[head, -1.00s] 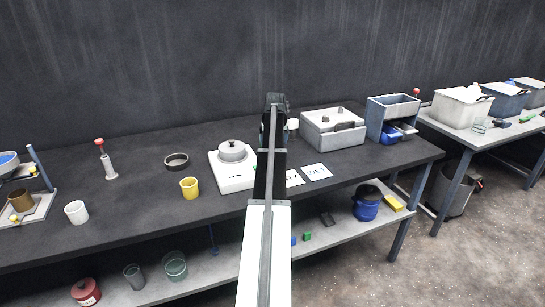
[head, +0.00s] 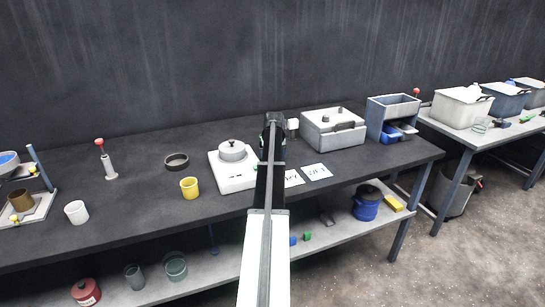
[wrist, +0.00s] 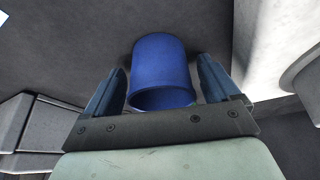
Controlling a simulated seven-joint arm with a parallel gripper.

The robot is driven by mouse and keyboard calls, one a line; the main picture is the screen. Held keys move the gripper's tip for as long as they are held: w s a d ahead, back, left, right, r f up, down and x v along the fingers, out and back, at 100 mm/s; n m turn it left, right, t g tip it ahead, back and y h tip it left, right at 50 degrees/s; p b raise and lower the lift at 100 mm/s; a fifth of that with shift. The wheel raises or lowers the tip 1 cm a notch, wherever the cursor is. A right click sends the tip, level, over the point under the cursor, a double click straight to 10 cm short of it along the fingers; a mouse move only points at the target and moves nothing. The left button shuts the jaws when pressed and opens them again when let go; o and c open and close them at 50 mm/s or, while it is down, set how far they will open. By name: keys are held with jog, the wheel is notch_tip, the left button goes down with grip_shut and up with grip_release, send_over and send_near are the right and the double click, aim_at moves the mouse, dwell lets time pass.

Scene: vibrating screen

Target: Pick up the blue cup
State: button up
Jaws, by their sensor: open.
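The blue cup (wrist: 160,68) is in the wrist view, in the upper middle, with its dark opening facing the camera. My gripper (wrist: 162,66) is open, with one blue-grey finger on each side of the cup. A small gap shows between the cup and each finger, and I see no contact. In the head view the blue cup is hidden behind my arm, and the fingers cannot be made out.
On the black bench, a white hotplate (head: 228,183) with a grey pot (head: 232,150) stands left of my arm, near a yellow cup (head: 189,188). A grey lidded box (head: 332,133) and white cards (head: 317,171) lie to the right. The bench's front-left part has free room.

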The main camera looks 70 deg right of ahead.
jog(key=shift+c, duration=0.5)
jog(key=c, duration=1)
